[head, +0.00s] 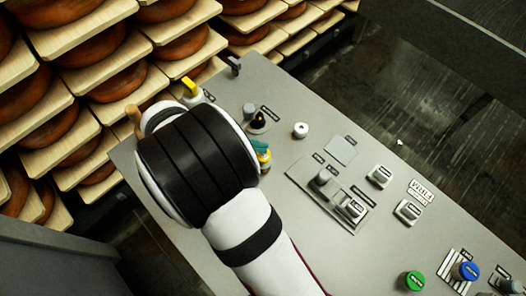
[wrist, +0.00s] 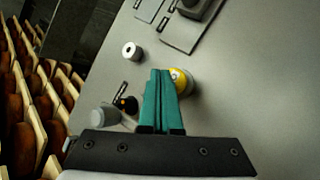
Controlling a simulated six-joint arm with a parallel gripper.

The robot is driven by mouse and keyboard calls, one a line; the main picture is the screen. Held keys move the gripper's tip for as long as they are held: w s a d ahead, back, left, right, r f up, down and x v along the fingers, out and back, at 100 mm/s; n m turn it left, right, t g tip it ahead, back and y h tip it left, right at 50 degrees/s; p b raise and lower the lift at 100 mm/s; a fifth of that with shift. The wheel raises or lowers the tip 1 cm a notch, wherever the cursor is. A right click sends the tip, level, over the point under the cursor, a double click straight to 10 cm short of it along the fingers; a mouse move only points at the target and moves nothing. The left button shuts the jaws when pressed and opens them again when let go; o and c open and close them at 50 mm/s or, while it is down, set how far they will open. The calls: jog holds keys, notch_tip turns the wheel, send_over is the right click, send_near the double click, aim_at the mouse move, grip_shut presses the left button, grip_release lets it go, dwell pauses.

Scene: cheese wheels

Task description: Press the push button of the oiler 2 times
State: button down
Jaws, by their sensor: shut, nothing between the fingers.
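A round yellow push button (head: 264,159) sits on the grey control panel (head: 310,237); whether it belongs to the oiler cannot be read. It also shows in the wrist view (wrist: 184,82), partly hidden behind the fingers. My gripper (head: 260,146) has teal fingers, shut together and empty. In the wrist view the fingers (wrist: 160,72) reach over the left part of the yellow button. Whether they touch it cannot be told. My arm hides part of the panel in the head view.
A white round knob (head: 300,130), a black-and-yellow selector (head: 258,120) and a yellow lever (head: 190,87) stand nearby. Square buttons (head: 379,176), a green button (head: 414,281) and a blue button (head: 467,271) lie to the right. Shelves of cheese wheels (head: 99,97) stand behind the panel.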

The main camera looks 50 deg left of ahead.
jog(key=shift+r, duration=2.5)
